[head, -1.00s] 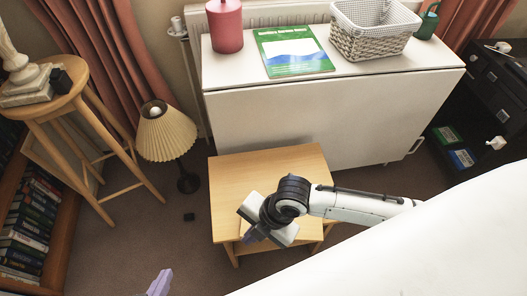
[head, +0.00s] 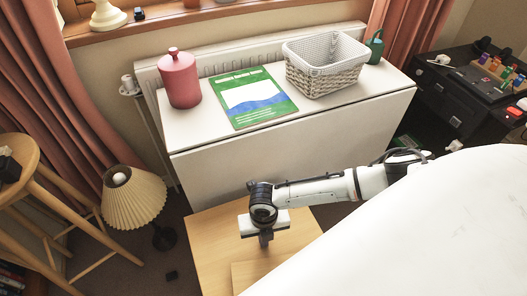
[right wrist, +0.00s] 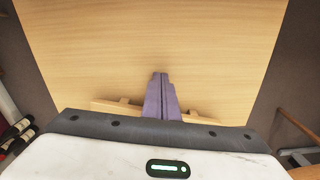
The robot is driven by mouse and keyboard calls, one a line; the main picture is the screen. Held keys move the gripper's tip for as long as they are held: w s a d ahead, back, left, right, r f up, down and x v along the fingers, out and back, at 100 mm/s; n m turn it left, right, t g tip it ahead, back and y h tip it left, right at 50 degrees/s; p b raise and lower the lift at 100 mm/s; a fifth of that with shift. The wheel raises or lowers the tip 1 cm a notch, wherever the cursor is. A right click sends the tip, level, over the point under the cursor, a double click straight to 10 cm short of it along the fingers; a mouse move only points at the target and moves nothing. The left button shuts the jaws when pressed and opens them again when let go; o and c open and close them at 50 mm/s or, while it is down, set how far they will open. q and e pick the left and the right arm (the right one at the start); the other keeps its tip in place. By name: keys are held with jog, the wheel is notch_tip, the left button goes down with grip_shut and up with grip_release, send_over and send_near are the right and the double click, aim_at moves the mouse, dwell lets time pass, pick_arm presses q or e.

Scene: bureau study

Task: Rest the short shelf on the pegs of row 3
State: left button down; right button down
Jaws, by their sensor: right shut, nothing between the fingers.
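I cannot make out the short shelf for certain, and no pegs or peg rows show in either view. My right gripper (head: 266,241) is over a light wooden table (head: 220,250) in the head view, pointing down. Its purple fingers also show in the right wrist view (right wrist: 161,98), pressed together with nothing between them. The pale wooden top (right wrist: 150,45) fills most of that view. Whether the fingertips touch the wood, I cannot tell. My left gripper is out of view.
A white folded-leaf table (head: 340,92) behind carries a red canister (head: 180,78), a green book (head: 252,98) and a wicker basket (head: 326,70). A pleated lamp (head: 133,198) and wooden stool (head: 35,185) stand left. A black cabinet (head: 460,95) stands right.

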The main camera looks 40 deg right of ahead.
aim_at(268, 260)
jog(key=s, duration=0.1)
jog(key=s+a, duration=0.1)
jog(key=s, duration=0.1)
jog(key=shift+a+r, duration=0.2)
jog(key=shift+s, duration=0.2)
jog(key=shift+s+a+r+p, duration=0.1)
jog(key=shift+s+a+p, duration=0.15)
jog(key=shift+s+p, duration=0.3)
jog(key=shift+s+a+r+p, duration=0.1)
jog(key=shift+s+a+p, duration=0.15)
jog(key=shift+s+p, duration=0.3)
jog(key=shift+f, duration=0.15)
jog(key=shift+w, duration=0.1)
